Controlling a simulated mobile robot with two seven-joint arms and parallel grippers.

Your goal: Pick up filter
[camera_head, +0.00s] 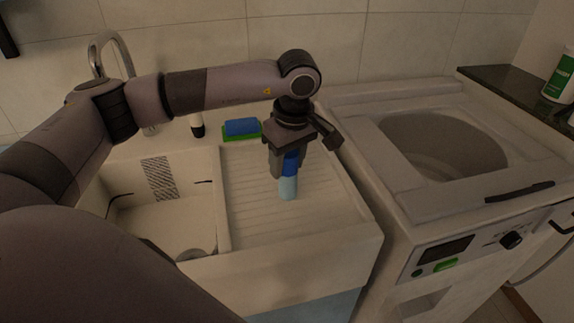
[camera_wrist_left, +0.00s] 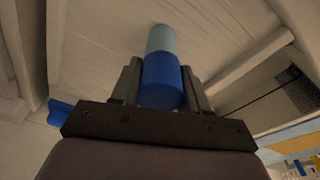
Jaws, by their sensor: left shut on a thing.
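The filter is a small cylinder with a dark blue part and a pale blue part. In the head view its pale lower part (camera_head: 288,188) hangs below my left gripper (camera_head: 287,172). The left wrist view shows the filter (camera_wrist_left: 162,80) upright between the two fingers of my left gripper (camera_wrist_left: 161,88), which are shut on its blue part. The filter is over the ribbed drainboard of the sink (camera_head: 250,215). I cannot tell whether its lower end touches the drainboard. My right gripper is not in view.
A blue and green sponge (camera_head: 242,128) lies at the back of the drainboard. The sink basin with a tap (camera_head: 105,45) is to the left. A white washing machine with an open round top (camera_head: 440,145) stands to the right. A green and white container (camera_head: 562,78) is on the dark counter.

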